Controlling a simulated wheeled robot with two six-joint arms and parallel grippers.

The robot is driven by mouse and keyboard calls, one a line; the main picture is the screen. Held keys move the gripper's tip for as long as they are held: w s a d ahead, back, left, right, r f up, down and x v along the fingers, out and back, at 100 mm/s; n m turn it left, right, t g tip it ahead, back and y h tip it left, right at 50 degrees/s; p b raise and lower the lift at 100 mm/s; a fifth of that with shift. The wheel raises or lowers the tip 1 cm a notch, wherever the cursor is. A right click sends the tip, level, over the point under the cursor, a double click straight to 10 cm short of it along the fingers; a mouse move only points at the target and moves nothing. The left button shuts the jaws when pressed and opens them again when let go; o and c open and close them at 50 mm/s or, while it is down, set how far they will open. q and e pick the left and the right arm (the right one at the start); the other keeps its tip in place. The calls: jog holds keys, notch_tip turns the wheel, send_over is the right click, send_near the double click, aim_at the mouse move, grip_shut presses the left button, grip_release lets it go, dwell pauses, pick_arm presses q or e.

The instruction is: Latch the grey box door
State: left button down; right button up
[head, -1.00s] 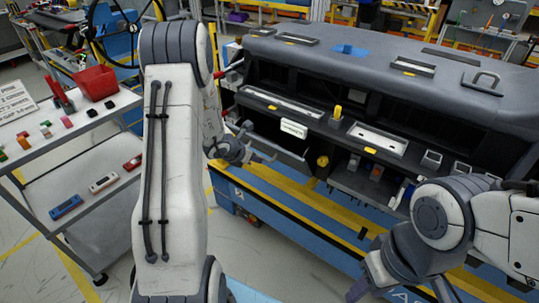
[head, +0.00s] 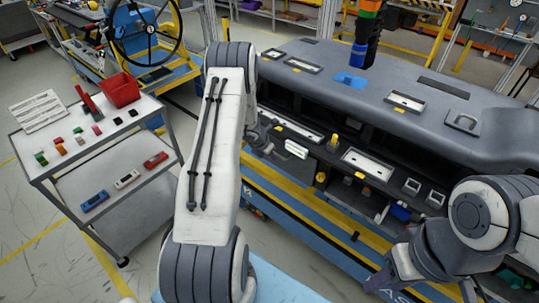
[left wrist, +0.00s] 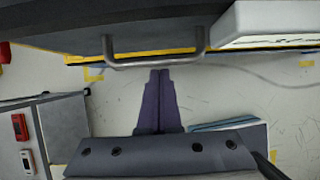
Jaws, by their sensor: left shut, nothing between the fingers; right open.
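The grey box door (left wrist: 150,25) shows as a dark grey panel across the top of the left wrist view. A metal bar handle (left wrist: 130,64) is fixed along its near edge. My left gripper (left wrist: 160,72) is shut and empty, its fingertips right at the middle of the bar; I cannot tell whether they touch. In the head view, my left arm hides most of the door, and the left gripper (head: 262,136) shows only partly at the dashboard's left end. I cannot tell whether the door is fully closed. My right gripper (head: 425,291) is open and empty at the lower right.
The grey dashboard (head: 335,68) stands on a blue and yellow stand (head: 300,205). A white label block (head: 296,149) sticks out beside the left gripper. A white cart (head: 90,135) with a red bin (head: 120,90) and small parts stands at the left, with clear floor around it.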

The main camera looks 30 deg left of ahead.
pick_arm(q)
jog(key=shift+w+r, duration=0.25)
jog(key=shift+w, duration=0.15)
jog(key=shift+p, duration=0.3)
